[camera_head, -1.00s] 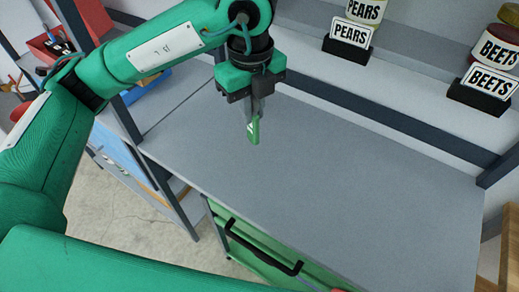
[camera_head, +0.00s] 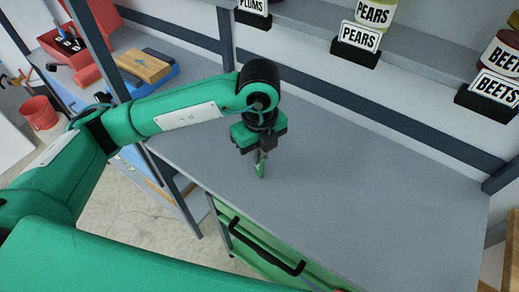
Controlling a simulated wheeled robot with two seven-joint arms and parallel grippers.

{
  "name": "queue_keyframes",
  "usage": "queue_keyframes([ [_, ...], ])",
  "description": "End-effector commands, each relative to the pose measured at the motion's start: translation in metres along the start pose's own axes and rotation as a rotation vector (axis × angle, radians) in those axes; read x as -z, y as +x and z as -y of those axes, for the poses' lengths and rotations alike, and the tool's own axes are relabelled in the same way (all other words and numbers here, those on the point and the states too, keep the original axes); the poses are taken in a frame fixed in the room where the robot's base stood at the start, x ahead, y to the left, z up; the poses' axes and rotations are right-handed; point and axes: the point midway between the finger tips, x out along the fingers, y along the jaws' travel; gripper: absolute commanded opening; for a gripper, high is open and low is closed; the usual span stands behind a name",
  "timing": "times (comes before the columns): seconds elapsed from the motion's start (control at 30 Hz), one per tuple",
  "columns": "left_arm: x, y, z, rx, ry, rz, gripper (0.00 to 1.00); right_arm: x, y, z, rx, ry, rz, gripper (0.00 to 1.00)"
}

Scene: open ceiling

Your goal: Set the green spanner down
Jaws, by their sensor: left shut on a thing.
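The green spanner (camera_head: 260,171) hangs from my left gripper (camera_head: 262,156), which is shut on it and points down over the grey worktop (camera_head: 370,200). Only a short green part of the spanner shows below the fingers. Its lower end is close to the worktop, and I cannot tell whether it touches. My right gripper is not in view.
A shelf behind holds cans with labels for plums (camera_head: 253,6), pears (camera_head: 357,42) and beets (camera_head: 492,92). A green drawer unit (camera_head: 262,250) with a black handle is below the worktop. A red toolbox (camera_head: 65,42) and red bucket (camera_head: 39,112) are at left. The worktop is clear.

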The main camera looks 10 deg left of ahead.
Motion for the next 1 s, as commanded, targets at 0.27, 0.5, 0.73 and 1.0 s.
queue_keyframes([
  [0.27,0.0,0.002,0.0,0.001,0.0,0.0,0.0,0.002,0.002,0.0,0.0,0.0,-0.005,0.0],
  [0.5,0.0,0.002,0.0,0.001,0.0,0.0,0.35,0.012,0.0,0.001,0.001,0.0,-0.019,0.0],
  [0.73,0.0,0.001,0.0,0.001,0.0,0.0,0.35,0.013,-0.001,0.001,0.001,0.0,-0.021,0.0],
  [1.0,-0.001,-0.029,0.001,0.005,0.001,0.003,0.35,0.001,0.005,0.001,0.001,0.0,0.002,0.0],
])
